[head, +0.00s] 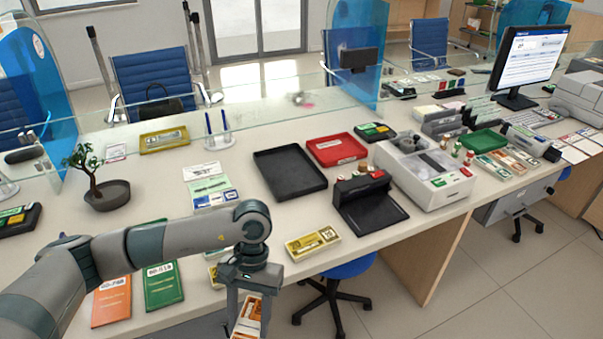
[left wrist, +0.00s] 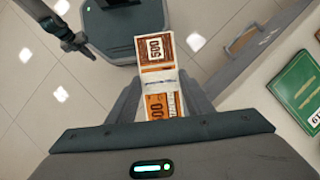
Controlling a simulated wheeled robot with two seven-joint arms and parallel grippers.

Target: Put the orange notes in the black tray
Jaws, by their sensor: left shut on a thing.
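The orange notes (left wrist: 156,60) are a banded bundle marked 500, with a pale band around the middle. My left gripper (left wrist: 160,98) is shut on them. In the head view the left gripper (head: 249,302) hangs at the counter's front edge, and the orange notes (head: 247,318) show between its fingers. In the left wrist view the floor lies beneath the bundle. The black tray (head: 290,172) lies flat and empty on the counter, beyond the gripper and up to the right.
A red tray (head: 337,149) stands right of the black tray. A yellow bundle (head: 312,242) lies near the front edge between gripper and tray. A black stand (head: 370,205) and a grey counting machine (head: 425,170) are to the right. Green (head: 163,287) and orange (head: 111,302) booklets lie left.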

